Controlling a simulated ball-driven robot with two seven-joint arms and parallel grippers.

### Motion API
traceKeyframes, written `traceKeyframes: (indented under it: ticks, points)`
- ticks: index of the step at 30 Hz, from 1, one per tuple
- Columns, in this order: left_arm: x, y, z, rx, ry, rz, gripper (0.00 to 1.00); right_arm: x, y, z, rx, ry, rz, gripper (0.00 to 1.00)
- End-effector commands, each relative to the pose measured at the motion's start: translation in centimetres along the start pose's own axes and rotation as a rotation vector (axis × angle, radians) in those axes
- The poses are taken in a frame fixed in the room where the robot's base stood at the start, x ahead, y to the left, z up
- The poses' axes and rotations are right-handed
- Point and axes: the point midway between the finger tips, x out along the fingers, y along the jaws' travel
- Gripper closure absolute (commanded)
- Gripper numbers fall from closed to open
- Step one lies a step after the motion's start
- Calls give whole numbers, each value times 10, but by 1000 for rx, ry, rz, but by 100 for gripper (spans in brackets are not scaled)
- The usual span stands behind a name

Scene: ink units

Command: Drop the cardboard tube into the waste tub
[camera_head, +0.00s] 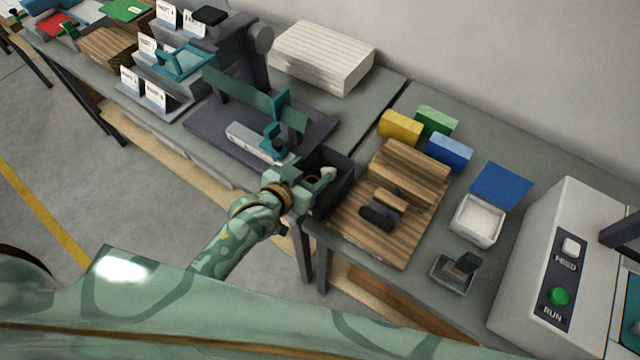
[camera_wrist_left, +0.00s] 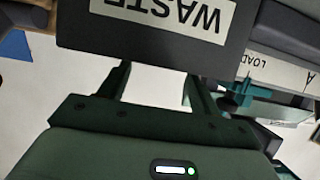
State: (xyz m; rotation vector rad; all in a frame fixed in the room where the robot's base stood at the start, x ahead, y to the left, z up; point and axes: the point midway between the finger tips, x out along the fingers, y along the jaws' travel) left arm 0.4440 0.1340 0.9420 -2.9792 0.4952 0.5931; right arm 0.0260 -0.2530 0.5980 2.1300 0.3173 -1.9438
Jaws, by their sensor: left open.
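The waste tub (camera_head: 338,192) is a dark open box at the near edge of the bench, left of the wooden board. Its wall with the upside-down WASTE label fills the top of the left wrist view (camera_wrist_left: 145,38). My left gripper (camera_head: 304,184) is at the tub's opening. In the left wrist view its two fingers (camera_wrist_left: 158,78) are apart with nothing visible between them, and their tips meet the tub's edge. My right gripper is out of view.
A wooden board (camera_head: 350,225) with a dark-ended block lies right of the tub. Yellow (camera_head: 401,126), green and blue blocks stand behind it. A dark machine base (camera_head: 215,125) is close on the left. A white tray (camera_head: 478,222) and a control box (camera_head: 540,270) stand right.

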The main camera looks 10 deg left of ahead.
Motion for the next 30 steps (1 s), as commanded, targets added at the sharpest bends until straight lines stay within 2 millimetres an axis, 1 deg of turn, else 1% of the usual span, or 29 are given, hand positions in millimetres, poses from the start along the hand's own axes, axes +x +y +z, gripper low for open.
traceKeyframes:
  ticks: [2,5,8,12,15,18,21,24,30]
  points:
    - [-8,0,0,0,0,0,37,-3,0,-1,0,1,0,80]
    - [-26,0,-1,1,-2,0,37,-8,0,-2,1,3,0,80]
    - [-52,0,-1,1,-3,0,37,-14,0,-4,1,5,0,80]
    - [-92,0,-1,1,-3,0,37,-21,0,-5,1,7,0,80]
    - [-117,0,-1,1,-3,1,37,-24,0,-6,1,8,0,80]
    - [-137,0,-1,1,-3,0,37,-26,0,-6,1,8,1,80]
    - [-151,0,0,1,-2,0,37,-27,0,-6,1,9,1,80]
    - [-159,0,0,1,-1,0,37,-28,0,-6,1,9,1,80]
    - [-162,0,0,1,0,0,37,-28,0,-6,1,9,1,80]
